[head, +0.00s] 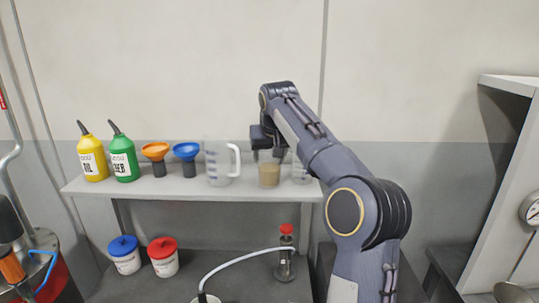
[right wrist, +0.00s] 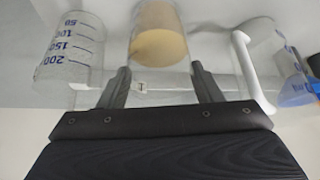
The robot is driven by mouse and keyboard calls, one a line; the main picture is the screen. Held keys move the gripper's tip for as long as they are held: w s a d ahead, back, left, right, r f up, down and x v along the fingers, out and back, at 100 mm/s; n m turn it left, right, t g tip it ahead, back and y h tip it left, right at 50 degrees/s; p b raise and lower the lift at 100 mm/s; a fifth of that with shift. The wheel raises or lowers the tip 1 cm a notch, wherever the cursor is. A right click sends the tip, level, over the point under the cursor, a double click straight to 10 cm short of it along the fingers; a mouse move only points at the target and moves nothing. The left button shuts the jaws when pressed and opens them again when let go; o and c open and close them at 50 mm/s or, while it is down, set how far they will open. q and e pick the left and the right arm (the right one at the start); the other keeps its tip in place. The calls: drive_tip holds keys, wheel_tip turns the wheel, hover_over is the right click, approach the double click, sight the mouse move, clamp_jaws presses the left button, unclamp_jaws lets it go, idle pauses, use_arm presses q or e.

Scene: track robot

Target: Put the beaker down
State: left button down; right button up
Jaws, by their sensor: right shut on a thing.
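The clear beaker with tan liquid (head: 269,175) is upright at the shelf (head: 220,193), between the measuring jug and another clear beaker. Its base is at the level of the shelf top; I cannot tell whether it touches. My right gripper (head: 264,146) is at its upper part, shut on it. In the right wrist view the beaker's tan liquid (right wrist: 160,48) shows beyond and between the fingers (right wrist: 162,85). The other clear beaker (head: 300,173) is close on its right, partly behind my arm; its blue marks show in the right wrist view (right wrist: 68,50). My left gripper is not in view.
A clear jug (head: 219,165) with a white handle stands close left of the beaker. Lidded tubs (head: 163,258) stand below. The wall is close behind.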

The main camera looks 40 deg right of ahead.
drive_tip(key=o, duration=1.5)
drive_tip(key=shift+f, duration=0.1)
drive_tip(key=shift+r, duration=0.25)
drive_tip(key=shift+s+r, duration=0.15)
drive_tip(key=shift+r, duration=0.1)
drive_tip(key=v, duration=1.1)
drive_tip(key=s+a+f+n+y, duration=0.1)
drive_tip(key=s+a+f+y, duration=0.1)
drive_tip(key=s+a+f, duration=0.6)
drive_tip(key=s+a+f+n+y, duration=0.1)
drive_tip(key=s+a+f+y, duration=0.1)
drive_tip(key=s+a+f, duration=0.6)
drive_tip(key=s+a+f+n+y, duration=0.1)
drive_tip(key=s+a+f+y, duration=0.1)
drive_tip(key=s+a+f, duration=0.6)
drive_tip(key=shift+s+a+f+n+y, duration=0.15)
drive_tip(key=shift+s+f, duration=0.35)
drive_tip(key=shift+f, duration=0.35)
drive_tip(key=shift+s+f+n+y, duration=0.1)
drive_tip(key=shift+s+f, duration=0.4)
drive_tip(key=shift+f, duration=0.35)
drive_tip(key=shift+s+a+f+n+y, duration=0.15)
drive_tip(key=shift+s+f, duration=0.35)
drive_tip(key=shift+f, duration=0.35)
